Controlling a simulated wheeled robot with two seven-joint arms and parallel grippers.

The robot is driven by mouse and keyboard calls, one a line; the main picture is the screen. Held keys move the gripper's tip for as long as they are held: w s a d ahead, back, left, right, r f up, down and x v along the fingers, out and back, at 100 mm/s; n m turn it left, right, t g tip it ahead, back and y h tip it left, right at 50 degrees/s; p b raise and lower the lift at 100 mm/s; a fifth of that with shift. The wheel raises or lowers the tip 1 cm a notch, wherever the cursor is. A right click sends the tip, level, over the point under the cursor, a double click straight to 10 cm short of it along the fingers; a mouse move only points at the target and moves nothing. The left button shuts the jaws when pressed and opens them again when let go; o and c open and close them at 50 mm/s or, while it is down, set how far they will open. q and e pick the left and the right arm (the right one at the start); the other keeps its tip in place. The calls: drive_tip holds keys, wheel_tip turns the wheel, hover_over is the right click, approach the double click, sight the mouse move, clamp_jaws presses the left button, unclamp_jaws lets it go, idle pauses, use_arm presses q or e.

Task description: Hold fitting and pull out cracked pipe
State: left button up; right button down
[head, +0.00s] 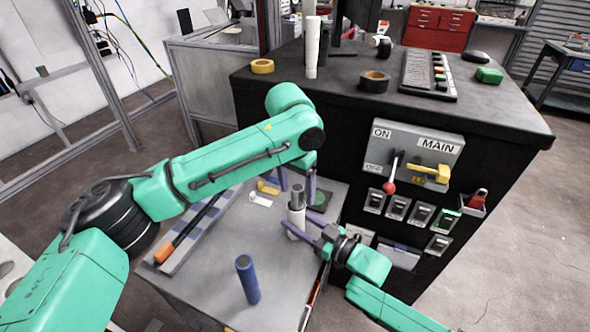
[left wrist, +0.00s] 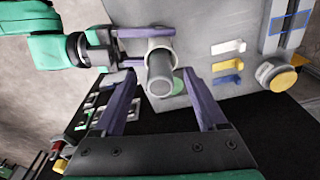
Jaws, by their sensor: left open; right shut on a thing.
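A grey pipe (head: 298,192) stands upright in a pale fitting (head: 297,217) on the grey table. My right gripper (head: 300,225) is shut on the fitting from the side. In the left wrist view its two purple fingers (left wrist: 133,47) lie along both sides of the fitting (left wrist: 158,45). My left gripper (head: 297,190) is open above the table, its fingers pointing down on either side of the pipe. In the left wrist view, the pipe's round end (left wrist: 160,70) lies between the open left fingers (left wrist: 160,76), with gaps on both sides. No crack is visible.
A blue cylinder (head: 247,280) stands on the table's front part. A tray with an orange-handled tool (head: 165,252) lies at left. Yellow and white pieces (head: 262,194) lie behind the pipe. A black cabinet with switches (head: 420,160) rises close behind and right.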

use_arm(q)
drive_tip(key=shift+f, duration=0.95)
drive_tip(key=shift+c, duration=0.3)
drive_tip(key=shift+w, duration=0.1)
clamp_jaws()
drive_tip(key=shift+r, duration=1.55)
drive_tip(key=shift+r, duration=1.5)
drive_tip(key=shift+r, duration=1.5)
